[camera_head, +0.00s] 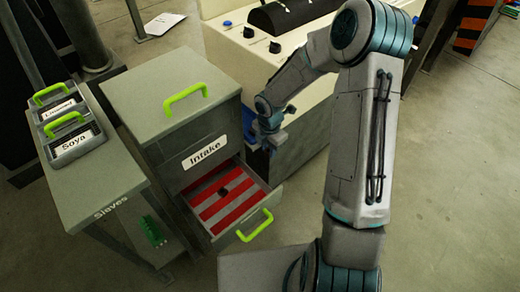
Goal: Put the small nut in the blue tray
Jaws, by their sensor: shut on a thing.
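My gripper (269,145) is beside the right side of the grey Intake cabinet, above and to the right of its open drawer. It is small and dark in the head view. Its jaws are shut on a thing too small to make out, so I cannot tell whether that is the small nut. A small dark object (222,192) lies in the drawer on its red and grey striped floor; I cannot tell what it is.
The Intake drawer (262,197) stands pulled out, with a green handle. A cream machine (222,45) with black knobs stands behind. The floor at lower right is clear.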

